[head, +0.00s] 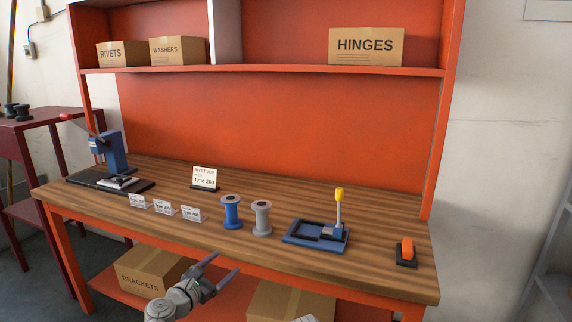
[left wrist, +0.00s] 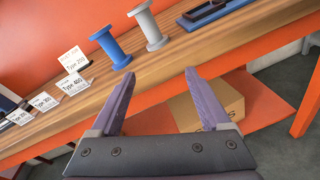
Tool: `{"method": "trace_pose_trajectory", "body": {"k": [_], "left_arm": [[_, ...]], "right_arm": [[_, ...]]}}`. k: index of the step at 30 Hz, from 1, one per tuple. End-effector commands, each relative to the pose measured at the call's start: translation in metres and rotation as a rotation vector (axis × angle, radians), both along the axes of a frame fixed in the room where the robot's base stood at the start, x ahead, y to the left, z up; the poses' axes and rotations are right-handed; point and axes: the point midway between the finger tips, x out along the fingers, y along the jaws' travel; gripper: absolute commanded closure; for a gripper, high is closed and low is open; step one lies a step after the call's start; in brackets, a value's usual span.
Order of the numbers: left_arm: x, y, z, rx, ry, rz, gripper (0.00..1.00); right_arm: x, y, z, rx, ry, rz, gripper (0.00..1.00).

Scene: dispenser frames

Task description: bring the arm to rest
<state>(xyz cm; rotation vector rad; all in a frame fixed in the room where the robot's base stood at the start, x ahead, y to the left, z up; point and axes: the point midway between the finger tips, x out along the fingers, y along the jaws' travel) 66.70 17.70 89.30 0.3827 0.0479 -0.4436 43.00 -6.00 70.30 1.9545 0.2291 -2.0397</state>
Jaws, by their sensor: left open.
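My left gripper (head: 215,270) is open and empty. It hangs in front of the workbench's front edge, below the level of the wooden top (head: 290,260). In the left wrist view its two purple fingers (left wrist: 155,90) are spread apart with nothing between them. Only a small pale part at the bottom edge of the head view may belong to my other arm, and the right gripper does not show. A blue spool (head: 231,212) and a grey spool (head: 261,217) stand upright on the bench beyond the left gripper, apart from it.
A blue fixture (head: 303,236) with a yellow-knobbed lever and an orange switch (head: 407,249) are at the right. A blue press (head: 115,153) stands at the left. Small label cards (head: 164,208) line the front. A brackets box (head: 150,272) sits on the lower shelf.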

Motion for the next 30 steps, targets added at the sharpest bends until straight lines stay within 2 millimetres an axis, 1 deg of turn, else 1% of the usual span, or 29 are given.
{"method": "trace_pose_trajectory", "body": {"k": [1, 5, 6, 8, 9, 11, 12, 14, 15, 17, 18, 21, 25, 27, 30], "left_arm": [[-0.004, -0.015, 0.005, 0.068, -0.001, -0.048, 0.20], [-0.018, -0.057, 0.001, 0.296, -0.012, -0.208, 0.20], [-0.025, -0.072, -0.002, 0.383, -0.017, -0.272, 0.20], [-0.038, -0.094, -0.006, 0.523, -0.029, -0.383, 0.20], [-0.049, -0.109, -0.009, 0.630, -0.041, -0.471, 0.20], [-0.070, -0.131, -0.015, 0.809, -0.064, -0.629, 0.20], [-0.087, -0.144, -0.019, 0.939, -0.085, -0.751, 0.20], [-0.115, -0.158, -0.025, 1.135, -0.120, -0.953, 0.20], [-0.133, -0.162, -0.029, 1.257, -0.144, -1.089, 0.20], [-0.158, -0.162, -0.032, 1.418, -0.177, -1.290, 0.20], [-0.172, -0.159, -0.033, 1.509, -0.196, -1.418, 0.20], [-0.202, -0.147, -0.028, 1.686, -0.234, -1.709, 0.20], [-0.225, -0.130, -0.018, 1.813, -0.253, -1.984, 0.20], [-0.232, -0.124, -0.014, 1.847, -0.255, -2.076, 0.20], [-0.236, -0.118, -0.011, 1.870, -0.254, -2.147, 0.20]], "right_arm": [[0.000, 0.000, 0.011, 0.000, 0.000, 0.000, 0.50], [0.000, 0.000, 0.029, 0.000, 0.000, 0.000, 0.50], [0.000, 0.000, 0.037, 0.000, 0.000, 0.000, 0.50], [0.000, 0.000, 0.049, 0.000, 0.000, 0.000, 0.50], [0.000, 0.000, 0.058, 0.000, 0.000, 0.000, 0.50], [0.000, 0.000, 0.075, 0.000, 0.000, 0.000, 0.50], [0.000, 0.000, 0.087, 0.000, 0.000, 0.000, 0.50], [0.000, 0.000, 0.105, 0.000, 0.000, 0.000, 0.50], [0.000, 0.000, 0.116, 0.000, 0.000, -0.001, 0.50], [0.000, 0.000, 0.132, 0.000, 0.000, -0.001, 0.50], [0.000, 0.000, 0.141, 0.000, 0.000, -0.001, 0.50], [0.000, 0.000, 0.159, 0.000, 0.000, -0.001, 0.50], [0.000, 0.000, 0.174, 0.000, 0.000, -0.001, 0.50], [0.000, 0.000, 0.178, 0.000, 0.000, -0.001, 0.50], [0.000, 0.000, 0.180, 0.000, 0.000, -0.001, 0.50]]}}
